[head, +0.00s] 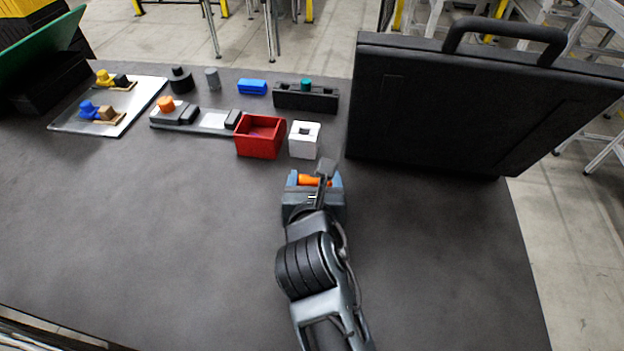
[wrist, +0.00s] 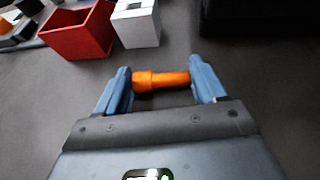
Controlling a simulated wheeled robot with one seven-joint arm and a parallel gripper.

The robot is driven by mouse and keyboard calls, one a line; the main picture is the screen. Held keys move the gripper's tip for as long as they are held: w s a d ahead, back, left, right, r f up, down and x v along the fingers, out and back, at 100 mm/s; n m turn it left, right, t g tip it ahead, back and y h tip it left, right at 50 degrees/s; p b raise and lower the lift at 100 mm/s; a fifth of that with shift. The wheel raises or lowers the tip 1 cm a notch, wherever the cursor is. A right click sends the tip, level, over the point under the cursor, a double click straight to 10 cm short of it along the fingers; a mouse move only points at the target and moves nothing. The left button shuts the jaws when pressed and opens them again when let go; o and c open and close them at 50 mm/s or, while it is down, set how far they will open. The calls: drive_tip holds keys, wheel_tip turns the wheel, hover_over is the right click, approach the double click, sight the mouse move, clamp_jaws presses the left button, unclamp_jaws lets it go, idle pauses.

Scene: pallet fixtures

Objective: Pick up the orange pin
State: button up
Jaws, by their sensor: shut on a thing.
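The orange pin (wrist: 163,80) lies crosswise between the two blue-grey fingers of my gripper (wrist: 162,77) in the wrist view. Its wider end is at the left finger and its other end meets the right finger. In the head view the orange pin (head: 308,180) shows between the fingers of my gripper (head: 314,179), partly hidden by a dark part of my arm. My gripper is shut on it, over the dark table in front of the white block. I cannot tell how far the pin is above the table.
A red bin (head: 259,137) and a white block with a square hole (head: 304,140) stand just beyond my gripper. A large black case (head: 440,110) stands at the right. Metal plates with fixtures (head: 110,118) are at the back left. The table's front left is clear.

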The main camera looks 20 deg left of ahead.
drive_tip(key=shift+r, duration=0.15)
drive_tip(key=shift+r, duration=0.6)
wheel_tip(320, 180, up, 3)
drive_tip(key=shift+r, duration=0.1)
drive_tip(key=s+a+r+b, duration=0.1)
drive_tip(key=a+r+b, duration=0.1)
drive_tip(key=a+r, duration=0.4)
drive_tip(key=a, duration=0.5)
drive_tip(key=shift+a+r, duration=0.15)
drive_tip(key=shift+a, duration=0.2)
drive_tip(key=shift+s+r, duration=0.1)
